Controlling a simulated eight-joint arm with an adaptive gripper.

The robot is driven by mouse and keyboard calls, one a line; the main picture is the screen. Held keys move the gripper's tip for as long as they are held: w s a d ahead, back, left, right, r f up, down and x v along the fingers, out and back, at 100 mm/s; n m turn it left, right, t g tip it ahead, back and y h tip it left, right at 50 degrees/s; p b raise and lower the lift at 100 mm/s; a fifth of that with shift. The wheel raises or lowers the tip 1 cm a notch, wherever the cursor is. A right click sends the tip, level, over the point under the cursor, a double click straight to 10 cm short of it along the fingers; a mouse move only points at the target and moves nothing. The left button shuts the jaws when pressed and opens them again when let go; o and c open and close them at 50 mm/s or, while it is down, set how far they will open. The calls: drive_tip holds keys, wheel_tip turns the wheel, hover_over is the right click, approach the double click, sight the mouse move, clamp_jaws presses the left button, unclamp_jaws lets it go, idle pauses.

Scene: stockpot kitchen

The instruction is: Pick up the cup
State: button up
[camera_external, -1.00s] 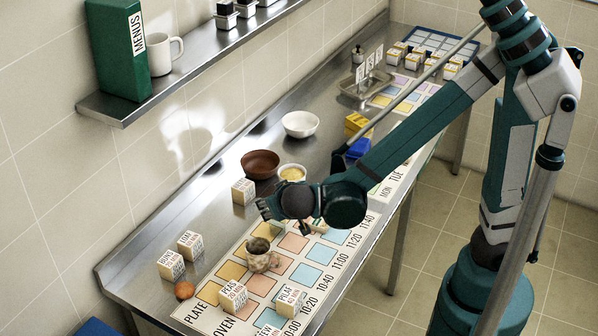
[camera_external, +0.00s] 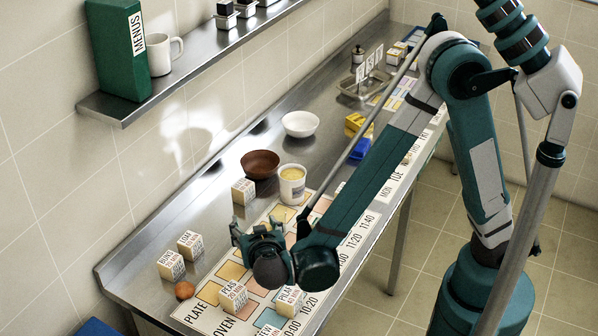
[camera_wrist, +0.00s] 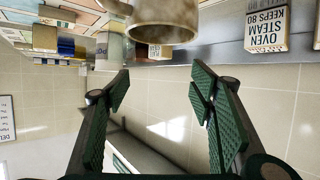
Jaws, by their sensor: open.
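A beige cup (camera_wrist: 164,22) shows at the top of the wrist view, partly cut off by the frame edge, its dark round end towards me. It lies beyond my gripper's fingertips, roughly centred between them, with no finger touching it. In the external view my gripper and wrist hide the spot on the chart where a cup stood. My gripper (camera_wrist: 160,88) is open and empty. In the external view it is low over the chart (camera_external: 203,294). A white mug (camera_external: 163,54) stands on the wall shelf.
A white tub (camera_external: 292,188), a brown bowl (camera_external: 260,165) and a white bowl (camera_external: 300,124) stand behind the gripper. Lettered blocks, including PEAS (camera_external: 232,296) and OVEN STEAM (camera_wrist: 267,28), are close by. A brown ball (camera_external: 184,290) lies near the front.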

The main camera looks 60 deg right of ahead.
idle(0.3)
drive_tip(key=shift+f+b, duration=0.45)
drive_tip(key=shift+f, duration=1.3)
drive_tip(key=shift+f, duration=0.55)
wheel_tip(320, 180, down, 3)
drive_tip(key=shift+r+b, duration=0.1)
drive_tip(key=shift+b, duration=0.45)
drive_tip(key=shift+x, duration=1)
drive_tip(key=shift+w+d, duration=0.3)
drive_tip(key=shift+d, duration=0.1)
